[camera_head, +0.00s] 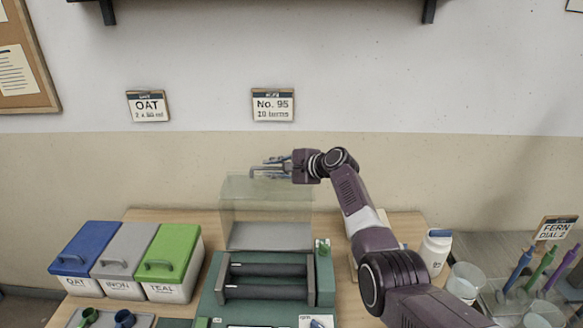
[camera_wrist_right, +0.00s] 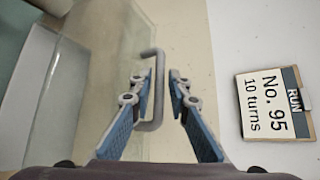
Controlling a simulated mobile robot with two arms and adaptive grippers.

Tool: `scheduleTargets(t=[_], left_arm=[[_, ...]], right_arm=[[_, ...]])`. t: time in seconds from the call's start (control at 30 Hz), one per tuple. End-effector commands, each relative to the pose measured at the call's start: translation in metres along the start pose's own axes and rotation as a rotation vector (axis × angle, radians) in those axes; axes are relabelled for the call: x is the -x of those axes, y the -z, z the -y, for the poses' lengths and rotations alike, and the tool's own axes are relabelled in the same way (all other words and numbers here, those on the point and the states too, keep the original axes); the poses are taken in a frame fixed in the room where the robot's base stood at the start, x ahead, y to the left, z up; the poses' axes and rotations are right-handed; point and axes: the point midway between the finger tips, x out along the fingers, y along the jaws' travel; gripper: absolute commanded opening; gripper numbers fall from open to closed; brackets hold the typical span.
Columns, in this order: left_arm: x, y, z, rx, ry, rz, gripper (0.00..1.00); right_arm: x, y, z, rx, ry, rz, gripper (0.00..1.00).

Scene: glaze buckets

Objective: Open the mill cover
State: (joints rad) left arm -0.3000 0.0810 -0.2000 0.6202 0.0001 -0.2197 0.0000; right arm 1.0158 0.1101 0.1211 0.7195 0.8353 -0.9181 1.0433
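The green mill (camera_head: 215,300) sits on the table with its two dark rollers (camera_head: 268,270) bare and in view. Its see-through cover (camera_head: 262,208) stands raised behind the rollers. A grey handle (camera_wrist_right: 157,90) sticks out from the cover. My right gripper (camera_head: 268,170) is at the cover's top edge. In the right wrist view, my right gripper (camera_wrist_right: 162,76) has its blue-padded fingers on either side of the handle, with a gap showing between the fingertips, so it looks open around the bar. My left gripper is not in view.
Blue (camera_head: 82,250), grey (camera_head: 125,252) and green (camera_head: 172,255) lidded bins stand left of the mill. A white jar (camera_head: 435,250) and a clear cup (camera_head: 465,280) stand at the right, beyond my arm. A "No. 95" sign (camera_head: 273,105) hangs on the wall above.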

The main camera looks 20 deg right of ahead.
Motion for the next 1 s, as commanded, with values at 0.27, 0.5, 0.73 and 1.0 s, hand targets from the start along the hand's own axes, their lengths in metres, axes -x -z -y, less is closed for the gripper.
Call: scheduleTargets(t=[0.27, 0.5, 0.73, 1.0], left_arm=[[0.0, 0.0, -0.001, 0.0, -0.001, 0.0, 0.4], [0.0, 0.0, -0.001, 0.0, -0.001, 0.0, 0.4], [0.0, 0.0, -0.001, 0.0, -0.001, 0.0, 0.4], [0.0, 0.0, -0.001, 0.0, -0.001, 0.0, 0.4]], right_arm=[[0.034, 0.001, 0.0, 0.002, 0.002, -0.002, 0.16], [0.069, 0.001, 0.001, 0.002, 0.003, -0.002, 0.16], [0.091, 0.0, 0.001, 0.002, 0.002, -0.001, 0.16], [0.096, 0.0, 0.001, 0.001, 0.001, 0.0, 0.16]])
